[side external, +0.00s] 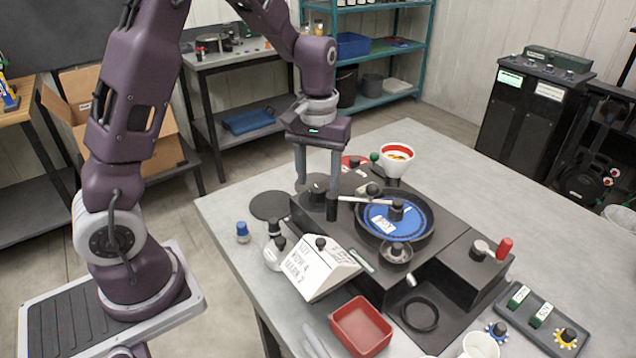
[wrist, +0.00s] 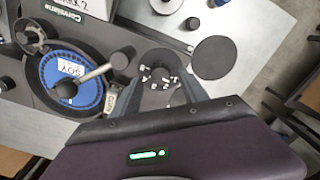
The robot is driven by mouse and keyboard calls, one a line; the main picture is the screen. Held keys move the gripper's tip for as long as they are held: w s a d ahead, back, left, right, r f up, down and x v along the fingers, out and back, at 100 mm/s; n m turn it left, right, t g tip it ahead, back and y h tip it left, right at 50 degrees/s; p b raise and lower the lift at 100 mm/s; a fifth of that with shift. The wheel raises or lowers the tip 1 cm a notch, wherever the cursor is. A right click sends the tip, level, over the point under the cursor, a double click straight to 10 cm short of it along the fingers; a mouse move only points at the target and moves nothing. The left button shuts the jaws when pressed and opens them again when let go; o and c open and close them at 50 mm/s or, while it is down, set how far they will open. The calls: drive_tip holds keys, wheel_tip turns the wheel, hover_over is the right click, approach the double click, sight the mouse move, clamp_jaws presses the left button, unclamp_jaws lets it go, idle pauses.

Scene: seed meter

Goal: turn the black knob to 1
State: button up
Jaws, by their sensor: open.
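A dark round knob (side external: 317,186) sits at the far left corner of the dark seed meter (side external: 447,262). In the wrist view the dial (wrist: 158,74) has several small white marks around it; I cannot read them or tell where the knob points. My gripper (side external: 316,190) points down over this knob, its two grey fingers apart on either side of it. In the wrist view the gripper (wrist: 158,92) shows an open gap with the dial inside it. I cannot tell whether the fingers touch the knob.
A crank with a black handle (side external: 331,207) stands close beside the right finger, over a blue seed plate (side external: 380,218). A white sign (side external: 318,268) ending in "MARK 2" stands in front. A red tray (side external: 361,326) and a red-rimmed bowl (side external: 397,160) are nearby. The table's back right is clear.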

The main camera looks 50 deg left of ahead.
sight(318, 189)
wheel_tip(318, 189, up, 5)
drive_tip(key=shift+f, duration=0.1)
drive_tip(key=s+d+r+m+t, duration=0.25)
drive_tip(key=s+d+r, duration=0.25)
drive_tip(key=s+r, duration=0.35)
drive_tip(key=s+d+m+t, duration=0.3)
drive_tip(key=s+m, duration=0.1)
drive_tip(key=s, duration=0.8)
drive_tip(key=shift+s+r, duration=0.25)
drive_tip(key=shift+s, duration=0.15)
